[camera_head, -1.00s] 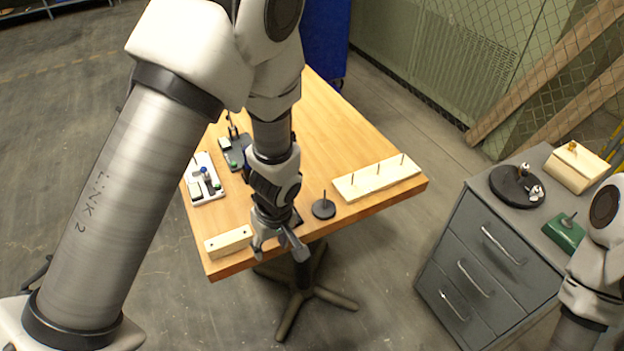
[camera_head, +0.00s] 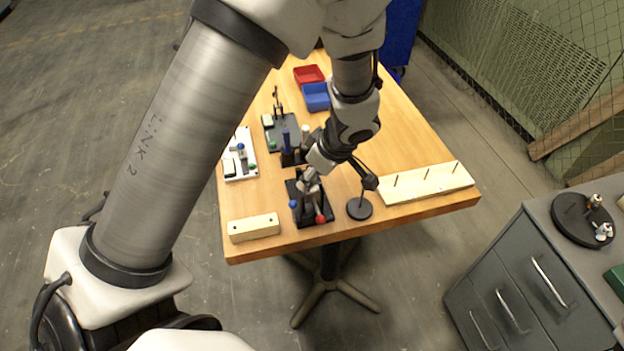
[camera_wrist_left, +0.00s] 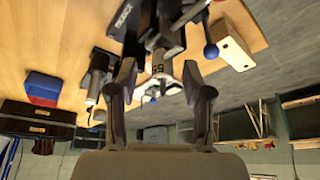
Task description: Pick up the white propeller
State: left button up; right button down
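My left gripper (camera_head: 340,172) is over the near part of the wooden table, its fingers spread. The left wrist view also shows the gripper (camera_wrist_left: 161,95) open, with no object clearly held. A pale, bladed piece (camera_wrist_left: 190,82), which may be the white propeller, shows near the right finger in that view; I cannot tell whether they touch. In the head view a pale piece (camera_head: 309,184) sits at a black fixture (camera_head: 316,214) with red and blue knobs, partly hidden by the gripper. The blue knob (camera_wrist_left: 211,51) shows in the wrist view. My right gripper is not in view.
A round black pin stand (camera_head: 359,208) and a wooden block with several pins (camera_head: 427,183) are right of the gripper. A wooden block (camera_head: 254,227) lies near the left corner. Red (camera_head: 308,74) and blue (camera_head: 316,97) bins stand behind. A grey cabinet (camera_head: 530,280) is at right.

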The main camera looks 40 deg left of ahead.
aim_at(313, 187)
pick_arm(q)
jog(key=shift+s+d+r, duration=0.1)
jog(key=shift+s+r, duration=0.05)
jog(key=shift+s, duration=0.05)
jog(key=c, duration=0.7)
notch_tip(313, 187, up, 10)
jog(key=p, duration=0.5)
jog(key=shift+p, duration=0.35)
jog(key=shift+w, duration=0.15)
